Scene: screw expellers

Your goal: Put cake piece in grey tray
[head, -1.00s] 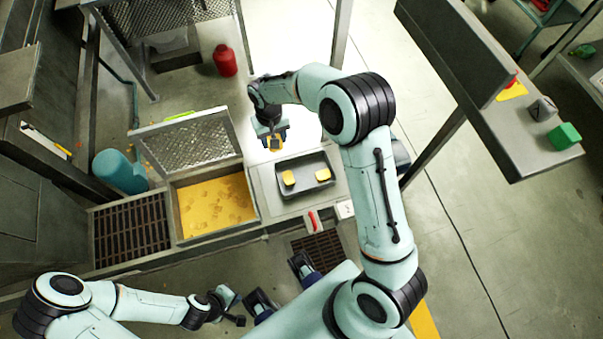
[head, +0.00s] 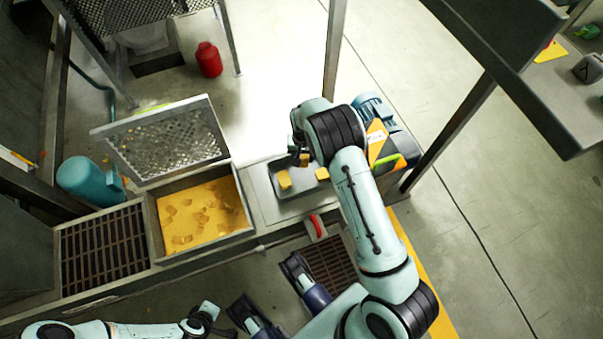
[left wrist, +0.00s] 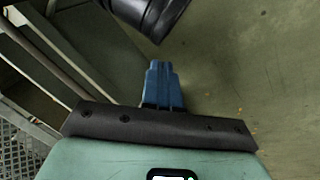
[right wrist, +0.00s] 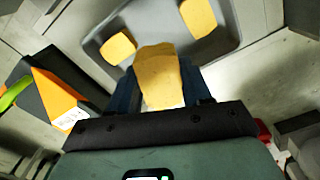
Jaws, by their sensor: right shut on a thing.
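My right gripper (right wrist: 160,98) is shut on a yellow cake piece (right wrist: 158,75), seen large between its blue fingers in the right wrist view. The grey tray (right wrist: 165,16) lies beyond and below that piece, with two other yellow pieces (right wrist: 118,47) (right wrist: 198,16) in it. In the head view the tray (head: 283,194) is partly hidden by my right arm, and the gripper is over its far side. Whether the held piece touches the tray is unclear. My left gripper (left wrist: 162,86) is empty, its blue fingers together.
A bin of yellow pieces (head: 201,212) with a raised mesh lid (head: 165,145) stands left of the tray. An orange and black box (head: 385,145) lies right of my right arm. A red bottle (head: 208,59) and a blue-green cylinder (head: 88,180) stand farther off.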

